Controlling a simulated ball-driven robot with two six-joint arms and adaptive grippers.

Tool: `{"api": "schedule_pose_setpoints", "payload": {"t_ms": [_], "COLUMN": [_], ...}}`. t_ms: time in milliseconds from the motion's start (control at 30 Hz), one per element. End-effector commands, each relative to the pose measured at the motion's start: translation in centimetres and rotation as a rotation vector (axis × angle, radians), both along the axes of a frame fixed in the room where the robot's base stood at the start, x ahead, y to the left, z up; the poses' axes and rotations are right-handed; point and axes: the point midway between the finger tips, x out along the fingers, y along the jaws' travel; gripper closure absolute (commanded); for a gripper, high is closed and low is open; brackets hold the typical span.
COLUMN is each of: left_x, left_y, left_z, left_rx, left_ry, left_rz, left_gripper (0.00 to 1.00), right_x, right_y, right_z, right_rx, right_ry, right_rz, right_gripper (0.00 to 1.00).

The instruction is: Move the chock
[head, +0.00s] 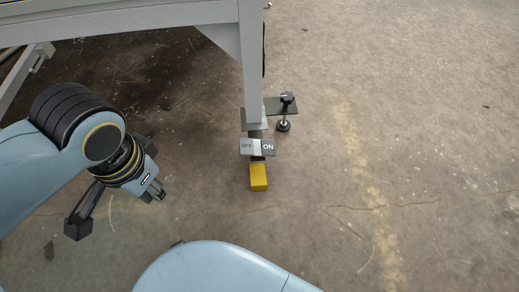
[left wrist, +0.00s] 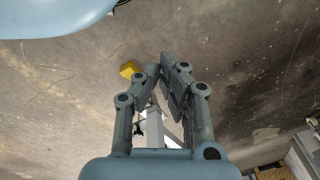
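The chock, a small yellow block (head: 259,177), sits on the floor just in front of the foot of a grey metal leg (head: 253,65). It also shows in the left wrist view as a small yellow patch (left wrist: 128,70), just left of the finger ends and beyond them. My left gripper (head: 116,208) is left of the chock and well apart from it. Its fingers look spread in the head view, with nothing between them; in the left wrist view (left wrist: 161,68) they look closer together. My right gripper is not in view.
A grey OFF/ON plate (head: 257,147) is just behind the chock. A dark flat bracket with a black knob and round foot (head: 284,126) stands right of the leg. A grey frame (head: 110,18) spans the upper left. The concrete floor (head: 410,150) to the right is clear.

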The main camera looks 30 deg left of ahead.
Motion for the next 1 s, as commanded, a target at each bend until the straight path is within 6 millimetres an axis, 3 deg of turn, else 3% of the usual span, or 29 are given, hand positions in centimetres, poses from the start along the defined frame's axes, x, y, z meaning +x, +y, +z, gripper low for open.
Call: {"api": "schedule_pose_setpoints", "payload": {"t_ms": [33,100,400,767,1000], "left_x": [-0.4,0.6,4.4,5.2,5.2], "left_y": [-0.2,-0.7,-1.7,-1.9,-1.9], "left_z": [1.8,2.9,3.8,4.1,4.1], "left_rx": [-0.009,-0.022,-0.047,-0.050,-0.049], "left_ry": [-0.050,-0.160,-0.460,-0.519,-0.518], "left_rz": [-0.051,-0.099,-0.133,-0.134,-0.133], "left_gripper": [1.00,1.00,1.00,1.00,0.70], "right_x": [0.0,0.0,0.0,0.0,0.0], "right_y": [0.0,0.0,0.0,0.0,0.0], "right_z": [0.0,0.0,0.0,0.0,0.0], "right_rx": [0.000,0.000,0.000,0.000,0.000], "right_ry": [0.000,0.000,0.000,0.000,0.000], "right_rz": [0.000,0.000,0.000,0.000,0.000], "right_gripper": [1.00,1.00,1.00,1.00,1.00]}}
